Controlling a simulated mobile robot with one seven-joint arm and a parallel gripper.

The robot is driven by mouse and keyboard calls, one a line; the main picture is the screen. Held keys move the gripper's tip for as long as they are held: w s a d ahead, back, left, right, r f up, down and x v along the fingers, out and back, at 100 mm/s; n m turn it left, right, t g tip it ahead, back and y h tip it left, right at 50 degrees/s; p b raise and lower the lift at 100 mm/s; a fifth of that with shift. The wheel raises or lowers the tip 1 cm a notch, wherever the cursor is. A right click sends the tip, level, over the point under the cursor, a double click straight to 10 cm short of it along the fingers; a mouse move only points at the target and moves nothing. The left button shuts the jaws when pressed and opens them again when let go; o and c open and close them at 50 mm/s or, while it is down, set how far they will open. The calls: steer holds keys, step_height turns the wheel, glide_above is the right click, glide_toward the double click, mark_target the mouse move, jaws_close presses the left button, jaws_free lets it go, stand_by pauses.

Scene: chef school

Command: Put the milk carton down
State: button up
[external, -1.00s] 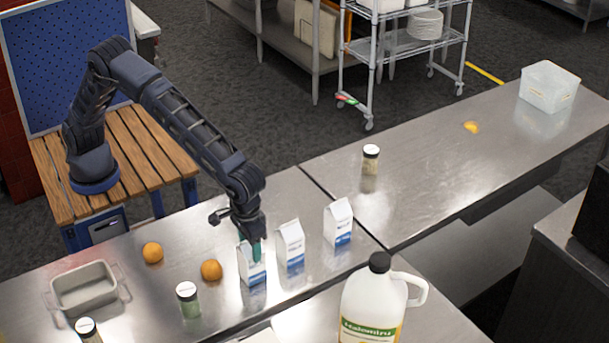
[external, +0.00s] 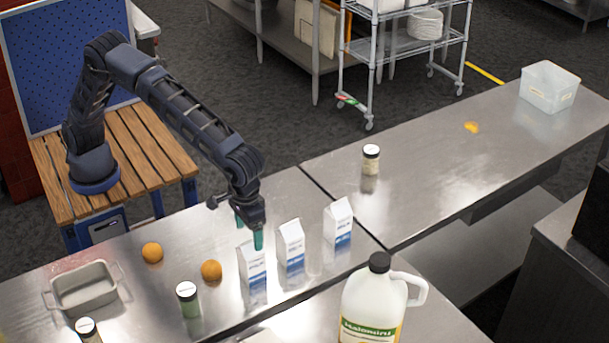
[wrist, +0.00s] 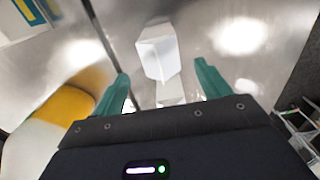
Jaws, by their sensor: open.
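Three white milk cartons with blue bands stand upright in a row on the steel counter: the left one (external: 252,266), the middle one (external: 291,244) and the right one (external: 338,222). My gripper (external: 248,231) is open and empty, with its green fingertips just above the top of the left carton. In the wrist view, my gripper (wrist: 163,85) shows its two fingers spread apart. A white carton (wrist: 158,52) stands beyond them, and part of another white shape lies between them; I cannot tell which cartons these are.
Two oranges (external: 211,270), a green-filled jar (external: 188,299) and a grey metal pan (external: 84,288) sit to the left. A large milk jug (external: 372,305) stands in front. Another jar (external: 370,160) and a clear bin (external: 549,87) are on the right counter, which is mostly clear.

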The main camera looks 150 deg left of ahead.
step_height(320, 180, up, 7)
stand_by(0.3)
steer(key=s+d+r+m+t, duration=0.1)
steer(key=s+d+r+m, duration=0.2)
steer(key=s+d+r, duration=0.35)
steer(key=s+d+r+m, duration=0.2)
steer(key=s+d+r, duration=0.1)
steer(key=s, duration=0.7)
steer(key=s+d+r+m+t, duration=0.1)
steer(key=s+d+r+m, duration=0.3)
steer(key=s, duration=0.5)
steer(key=s+d+f+m+t, duration=0.1)
steer(key=s+d+f+m, duration=0.1)
steer(key=s, duration=0.8)
steer(key=s+d+f+m, duration=0.3)
steer(key=s+d+m, duration=0.1)
steer(key=s, duration=0.5)
steer(key=s+d+f+m+t, duration=0.1)
steer(key=s+d+f+m, duration=0.1)
steer(key=s, duration=0.8)
steer(key=d+m, duration=0.1)
steer(key=d, duration=0.1)
steer(key=shift+s+d+f+t, duration=0.3)
steer(key=shift+f, duration=0.1)
